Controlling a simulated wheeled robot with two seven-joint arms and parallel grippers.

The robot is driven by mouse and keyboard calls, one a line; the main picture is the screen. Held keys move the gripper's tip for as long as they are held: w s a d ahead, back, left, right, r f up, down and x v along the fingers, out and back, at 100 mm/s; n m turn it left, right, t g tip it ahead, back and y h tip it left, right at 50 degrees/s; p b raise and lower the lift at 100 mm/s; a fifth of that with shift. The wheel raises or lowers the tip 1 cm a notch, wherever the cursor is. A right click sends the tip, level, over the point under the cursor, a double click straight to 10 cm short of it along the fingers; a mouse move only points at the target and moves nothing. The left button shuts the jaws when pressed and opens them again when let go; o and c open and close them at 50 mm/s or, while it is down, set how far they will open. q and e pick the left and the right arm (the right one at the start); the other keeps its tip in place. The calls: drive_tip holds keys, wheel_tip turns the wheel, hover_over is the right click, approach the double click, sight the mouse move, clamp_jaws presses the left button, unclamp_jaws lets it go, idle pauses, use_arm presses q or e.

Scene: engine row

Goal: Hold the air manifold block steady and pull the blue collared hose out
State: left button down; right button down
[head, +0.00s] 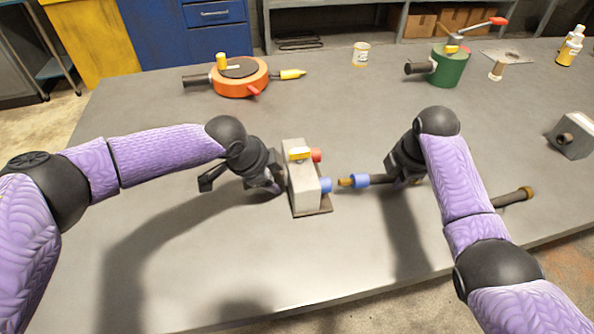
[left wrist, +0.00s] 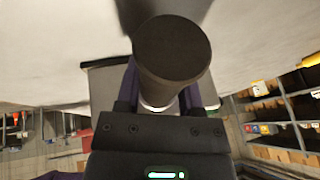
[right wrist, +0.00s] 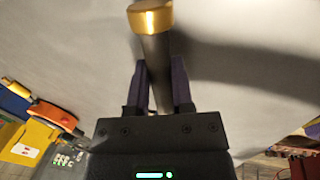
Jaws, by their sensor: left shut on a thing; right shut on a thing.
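The grey air manifold block (head: 303,190) stands upright on a thin base plate on the table, with a blue-ringed port (head: 326,184) and a red port (head: 316,155) on its right side. My left gripper (head: 272,181) is at its left side, shut on a dark round stub (left wrist: 172,50) that appears to belong to the block. The blue collared hose is out of the block: its blue collar (head: 360,180) and brass tip point at the blue port across a small gap. My right gripper (head: 398,180) is shut on the dark hose, whose brass far end (right wrist: 150,15) shows in the right wrist view.
An orange round part (head: 240,86) lies at the back left, a green canister (head: 450,68) at the back right. A grey block with a round port (head: 573,137) is at the right edge. The front of the table is clear.

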idle(0.3)
drive_tip(key=shift+w+d, duration=0.15)
drive_tip(key=shift+d, duration=0.35)
drive_tip(key=shift+w+d, duration=0.15)
drive_tip(key=shift+d, duration=0.35)
drive_tip(key=shift+r, duration=3.55)
drive_tip(key=shift+w+d, duration=0.25)
drive_tip(key=shift+d, duration=0.5)
drive_tip(key=shift+w+d, duration=0.2)
drive_tip(key=shift+d, duration=0.5)
drive_tip(key=shift+f, duration=0.1)
